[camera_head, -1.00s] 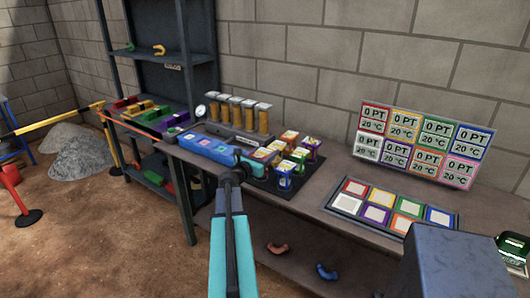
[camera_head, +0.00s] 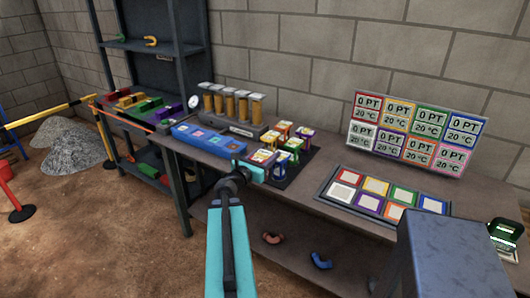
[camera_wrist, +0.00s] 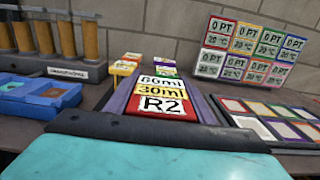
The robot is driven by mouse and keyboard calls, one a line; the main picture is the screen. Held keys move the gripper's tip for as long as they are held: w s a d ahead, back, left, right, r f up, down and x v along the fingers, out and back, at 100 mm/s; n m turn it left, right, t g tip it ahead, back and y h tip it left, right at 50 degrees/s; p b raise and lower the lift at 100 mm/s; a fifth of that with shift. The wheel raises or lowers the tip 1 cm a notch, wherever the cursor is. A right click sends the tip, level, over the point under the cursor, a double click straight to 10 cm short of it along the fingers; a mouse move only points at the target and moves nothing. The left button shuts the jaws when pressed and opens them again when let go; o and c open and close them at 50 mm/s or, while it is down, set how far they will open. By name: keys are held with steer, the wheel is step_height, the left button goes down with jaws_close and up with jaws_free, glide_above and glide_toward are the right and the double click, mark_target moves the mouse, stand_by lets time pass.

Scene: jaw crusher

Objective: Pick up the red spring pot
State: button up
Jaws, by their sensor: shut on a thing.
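The red spring pot (camera_wrist: 165,105) has a red top with a white "R2" label and "30ml" and "60ml" markings above it. In the wrist view it sits between the two dark fingers of my gripper (camera_wrist: 163,92). My gripper is shut on it. In the head view my gripper (camera_head: 256,170) is at the front left of the pot group, and the held pot (camera_head: 263,157) is partly hidden by it. I cannot tell whether the pot still touches the dark mat (camera_head: 303,167).
Several coloured pots (camera_head: 294,145) stand just behind and right. A blue tray (camera_head: 208,139) is close on the left, with a rack of orange cylinders (camera_head: 241,106) behind it. A panel of coloured squares (camera_head: 384,190) lies right, below a display board (camera_head: 418,132).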

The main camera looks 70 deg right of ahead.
steer(key=shift+s+a+r+p, duration=0.4)
steer(key=shift+a+p, duration=0.2)
steer(key=shift+p, duration=3.5)
steer(key=shift+s+a+f+p, duration=0.25)
steer(key=shift+a+p, duration=0.2)
steer(key=shift+p, duration=1.05)
